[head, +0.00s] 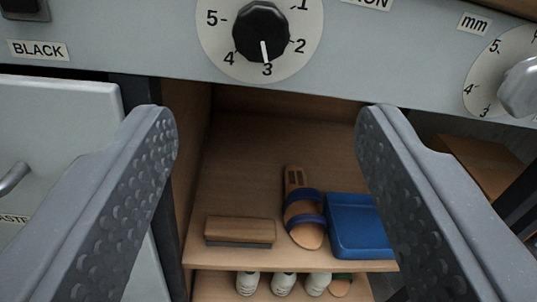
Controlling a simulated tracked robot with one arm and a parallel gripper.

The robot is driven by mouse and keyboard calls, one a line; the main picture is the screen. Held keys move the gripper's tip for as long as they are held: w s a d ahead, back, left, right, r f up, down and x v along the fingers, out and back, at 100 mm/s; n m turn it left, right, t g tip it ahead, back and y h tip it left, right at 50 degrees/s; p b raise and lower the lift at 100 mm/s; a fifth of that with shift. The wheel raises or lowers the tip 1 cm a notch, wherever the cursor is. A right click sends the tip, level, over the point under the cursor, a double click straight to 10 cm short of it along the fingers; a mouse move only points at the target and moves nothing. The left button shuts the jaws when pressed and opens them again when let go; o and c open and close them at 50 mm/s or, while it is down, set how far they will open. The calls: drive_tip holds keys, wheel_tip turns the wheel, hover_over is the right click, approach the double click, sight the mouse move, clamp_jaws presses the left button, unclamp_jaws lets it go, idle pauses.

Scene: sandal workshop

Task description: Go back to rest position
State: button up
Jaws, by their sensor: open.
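My gripper (265,135) is open and empty, with its two grey dimpled fingers wide apart at the left and right of the view. Between the fingers, beyond them, shows a wooden shelf (250,160). A brown sandal (306,237) with blue straps lies on the shelf. A wooden brush (240,230) lies to its left and a blue box or tray (357,225) to its right. The fingers touch none of these. The right finger hides part of the blue item's right side.
A grey panel (150,50) crosses the top, with a black knob (262,33) pointing at 3 and a silver knob (520,88) under an "mm" label. A grey door or bin with a handle (12,178) stands at left.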

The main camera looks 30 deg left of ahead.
drive_tip(key=shift+v, duration=0.8)
drive_tip(key=w+d+r+t+h, duration=0.1)
drive_tip(key=w+d+r+h, duration=0.2)
drive_tip(key=r, duration=0.6)
drive_tip(key=w+d+r+h, duration=0.1)
drive_tip(key=w+r+h, duration=0.3)
drive_tip(key=r, duration=0.6)
wheel_tip(320, 180, up, 22)
drive_tip(key=s+m+t+h, duration=0.1)
drive_tip(key=s+m+h, duration=0.1)
drive_tip(key=m+h, duration=0.2)
drive_tip(key=s+a+r+m+h, duration=0.1)
drive_tip(key=s+a+r+m, duration=0.1)
drive_tip(key=s+r, duration=0.55)
drive_tip(key=s+a+r+m+h, duration=0.1)
drive_tip(key=s+r, duration=0.4)
drive_tip(key=r, duration=0.5)
drive_tip(key=s+a+r+y, duration=0.1)
drive_tip(key=s+a+r, duration=0.2)
drive_tip(key=s, duration=0.3)
drive_tip(key=s+a+r+m+g+y, duration=0.1)
drive_tip(key=s+a+r, duration=0.1)
drive_tip(key=s, duration=0.5)
drive_tip(key=s+a+r, duration=0.3)
drive_tip(key=s+r, duration=0.1)
drive_tip(key=s, duration=0.3)
drive_tip(key=shift+a+r+m+g+y, duration=0.3)
drive_tip(key=shift+y, duration=0.1)
